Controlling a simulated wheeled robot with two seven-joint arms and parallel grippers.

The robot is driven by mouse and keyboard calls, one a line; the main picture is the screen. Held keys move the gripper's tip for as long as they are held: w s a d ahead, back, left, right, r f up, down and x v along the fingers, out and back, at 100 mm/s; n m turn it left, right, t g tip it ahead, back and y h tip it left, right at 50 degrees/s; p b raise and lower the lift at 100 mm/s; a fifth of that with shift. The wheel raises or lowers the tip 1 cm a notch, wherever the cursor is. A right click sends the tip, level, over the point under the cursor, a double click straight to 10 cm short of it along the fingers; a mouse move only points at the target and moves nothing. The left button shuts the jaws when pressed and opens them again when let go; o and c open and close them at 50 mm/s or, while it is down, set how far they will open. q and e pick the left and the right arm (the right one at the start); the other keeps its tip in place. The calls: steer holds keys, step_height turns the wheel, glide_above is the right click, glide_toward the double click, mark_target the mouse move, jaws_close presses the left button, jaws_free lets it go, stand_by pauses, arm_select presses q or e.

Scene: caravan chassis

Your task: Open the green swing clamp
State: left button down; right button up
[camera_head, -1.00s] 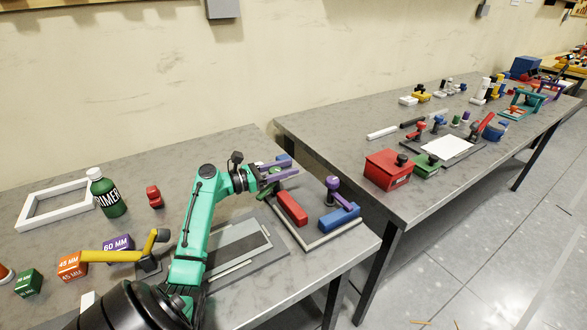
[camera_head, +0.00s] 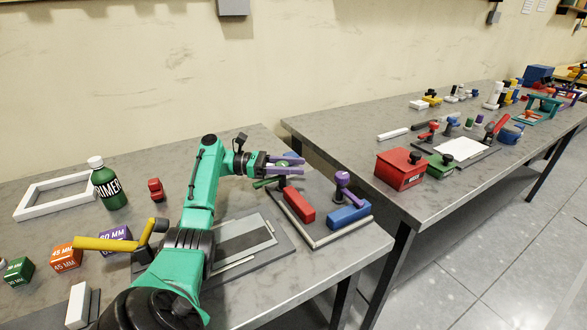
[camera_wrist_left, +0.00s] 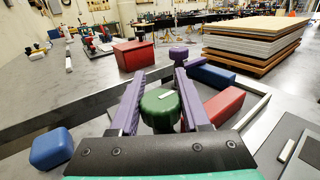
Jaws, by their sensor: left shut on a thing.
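The green swing clamp (camera_head: 266,183) is at the back left of the clamp fixture, mostly behind my left gripper (camera_head: 285,165). In the left wrist view its round green knob (camera_wrist_left: 160,110) sits between the two purple fingers of my left gripper (camera_wrist_left: 160,85). The gripper is shut on this knob. The clamp's base and pivot are hidden by the gripper and arm. My right gripper is not in view.
A red block (camera_head: 298,207) and a blue block (camera_head: 349,215) beside a purple knob (camera_head: 342,178) are close to the gripper. A grey plate (camera_head: 243,243) lies in front. A second bench with a red box (camera_head: 401,169) stands right.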

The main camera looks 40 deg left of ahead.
arm_select(q)
steer(key=shift+d+f, duration=0.1)
steer(key=c, duration=0.5)
jaws_free()
steer(key=shift+o, duration=0.6)
step_height(320, 180, up, 20)
steer(key=shift+p, duration=0.35)
